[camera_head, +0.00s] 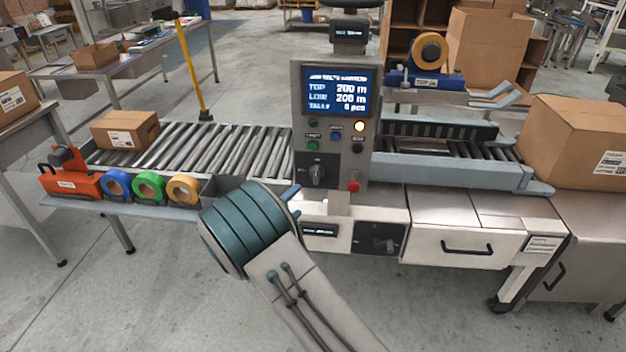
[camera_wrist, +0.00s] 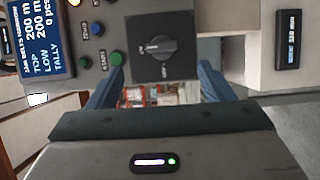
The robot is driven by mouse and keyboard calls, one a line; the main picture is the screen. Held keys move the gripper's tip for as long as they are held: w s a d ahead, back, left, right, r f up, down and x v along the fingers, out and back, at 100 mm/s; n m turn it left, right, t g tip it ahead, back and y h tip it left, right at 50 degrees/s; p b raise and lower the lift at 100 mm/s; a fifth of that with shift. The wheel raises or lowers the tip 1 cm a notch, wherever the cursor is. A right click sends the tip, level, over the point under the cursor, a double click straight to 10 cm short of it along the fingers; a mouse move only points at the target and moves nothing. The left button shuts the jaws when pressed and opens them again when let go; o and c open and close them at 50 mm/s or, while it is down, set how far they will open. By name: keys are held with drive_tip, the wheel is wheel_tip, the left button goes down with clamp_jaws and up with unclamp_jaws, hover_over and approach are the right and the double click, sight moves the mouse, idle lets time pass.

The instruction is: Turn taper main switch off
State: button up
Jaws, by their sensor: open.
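A grey rotary switch with a dark square plate (camera_head: 317,170) sits low on the left of the control panel (camera_head: 298,80). In the wrist view its knob (camera_wrist: 160,47) lies between and beyond my fingertips. Its handle lies roughly along the picture's left-right line there and looks upright in the head view. Its small lettering is too blurred to read. My gripper (camera_wrist: 158,80) is open and empty, with two blue fingers spread apart. In the head view my wrist hides most of it. Another black rotary switch (camera_head: 380,239) is on the cabinet front, lower right.
The panel has a lit screen (camera_head: 338,91), several buttons and a red knob (camera_head: 353,186). A small display (camera_head: 320,232) is below. A roller conveyor (camera_head: 210,147) with a carton (camera_head: 125,129) and tape rolls stands left. A large carton (camera_head: 580,140) stands right.

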sight(315, 178)
drive_tip(key=shift+n+t+y, duration=0.3)
drive_tip(key=p+x, duration=0.1)
drive_tip(key=x, duration=0.3)
drive_tip(key=p+x, duration=0.1)
drive_tip(key=x, duration=0.4)
drive_tip(key=a+p+x, duration=0.1)
drive_tip(key=x, duration=0.3)
drive_tip(key=shift+w+d+f, duration=0.1)
drive_tip(key=shift+w+f, duration=0.2)
drive_tip(key=shift+w, duration=0.1)
drive_tip(key=c, duration=1)
